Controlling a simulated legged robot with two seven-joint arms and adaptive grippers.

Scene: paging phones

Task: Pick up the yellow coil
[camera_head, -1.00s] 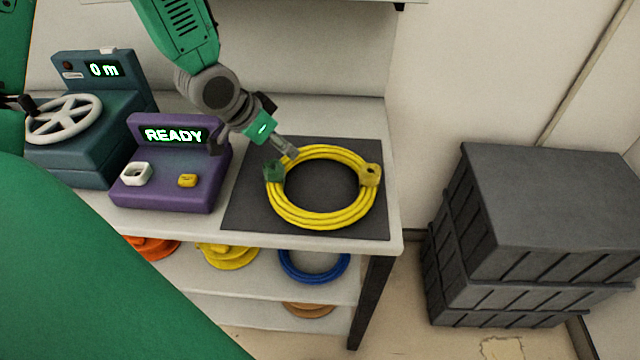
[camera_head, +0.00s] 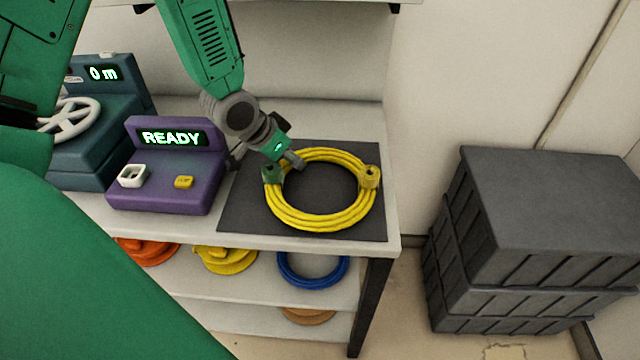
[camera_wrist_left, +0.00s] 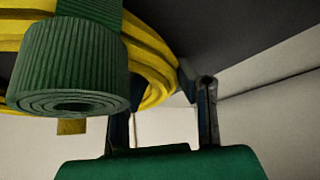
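The yellow coil (camera_head: 318,219) lies flat on the dark mat (camera_head: 250,217), with a green roll-like piece (camera_head: 272,174) on its left and a yellow block-like piece on its right. My left gripper (camera_head: 296,161) is at the coil's upper left edge, beside the green piece. In the left wrist view the coil (camera_wrist_left: 153,62) and the ribbed green roll (camera_wrist_left: 70,65) fill the upper left. Contact with the coil cannot be told. My right gripper is not in view.
A purple device (camera_head: 165,195) reading READY stands left of the mat, with a teal device (camera_head: 90,150) with a white handwheel beyond it. Orange, yellow and blue (camera_head: 313,282) coils lie on the shelf below. Dark stacked crates (camera_head: 540,225) stand right of the table.

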